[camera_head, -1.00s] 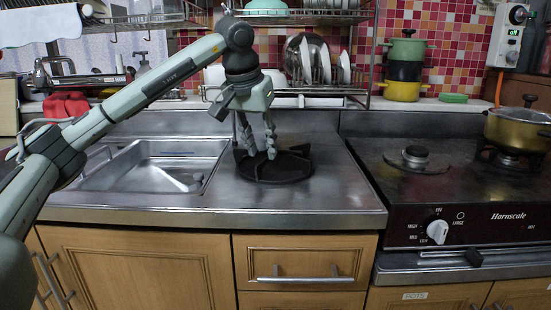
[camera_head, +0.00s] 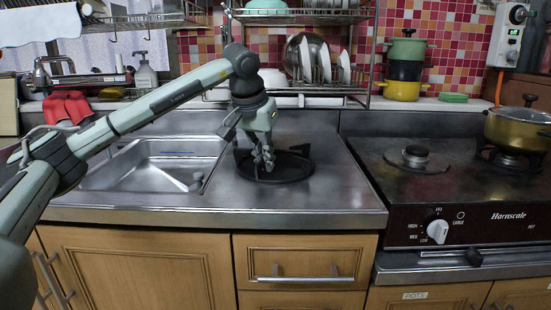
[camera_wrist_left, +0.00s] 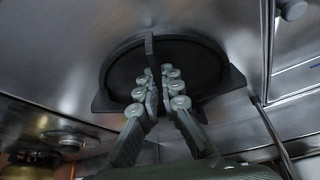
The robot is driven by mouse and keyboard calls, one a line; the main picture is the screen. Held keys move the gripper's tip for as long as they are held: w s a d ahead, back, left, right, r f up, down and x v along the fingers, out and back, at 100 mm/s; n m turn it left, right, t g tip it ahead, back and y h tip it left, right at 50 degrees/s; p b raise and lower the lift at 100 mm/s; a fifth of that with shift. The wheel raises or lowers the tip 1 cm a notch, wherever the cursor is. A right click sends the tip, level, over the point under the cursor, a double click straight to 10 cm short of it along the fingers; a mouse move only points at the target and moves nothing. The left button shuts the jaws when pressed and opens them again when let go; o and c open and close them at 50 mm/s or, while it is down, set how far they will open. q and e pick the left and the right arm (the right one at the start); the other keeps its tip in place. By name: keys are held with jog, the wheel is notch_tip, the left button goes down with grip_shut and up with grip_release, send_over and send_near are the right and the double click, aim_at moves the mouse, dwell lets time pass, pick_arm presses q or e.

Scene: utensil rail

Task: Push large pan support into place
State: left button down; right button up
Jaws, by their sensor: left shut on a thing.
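The large pan support (camera_head: 292,172) is a dark round ring with prongs. It lies on the steel counter between the sink and the stove. My left gripper (camera_head: 264,166) reaches down onto its left part and is shut on it. In the left wrist view my left gripper's fingertips (camera_wrist_left: 161,72) are at one upright prong of the pan support (camera_wrist_left: 203,62), partly hiding it. The left burner (camera_head: 415,157) on the stove is bare, with its cap showing. My right gripper is not in view.
The sink (camera_head: 155,165) is left of the pan support. A gold pot (camera_head: 518,130) stands on the right burner. A dish rack (camera_head: 300,92) with plates stands behind the counter. The counter right of the support is clear up to the stove (camera_head: 375,170).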

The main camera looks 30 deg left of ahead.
pick_arm(q)
jog(key=shift+r, duration=0.1)
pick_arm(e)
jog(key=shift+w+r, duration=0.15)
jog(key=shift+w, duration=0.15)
pick_arm(q)
jog(key=shift+r, duration=0.6)
notch_tip(320, 180, up, 3)
jog(key=shift+w+f, duration=0.1)
jog(key=shift+f, duration=0.1)
jog(key=shift+s+a+r, duration=0.15)
jog(key=shift+s+r, duration=0.3)
jog(key=shift+s, duration=0.2)
jog(key=s+a+r, duration=0.2)
jog(key=s+r, duration=0.4)
jog(key=s, duration=0.4)
jog(key=shift+s, duration=0.2)
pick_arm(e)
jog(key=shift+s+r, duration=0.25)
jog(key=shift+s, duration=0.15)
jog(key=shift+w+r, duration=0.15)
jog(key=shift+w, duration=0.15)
pick_arm(q)
jog(key=shift+w+r, duration=0.1)
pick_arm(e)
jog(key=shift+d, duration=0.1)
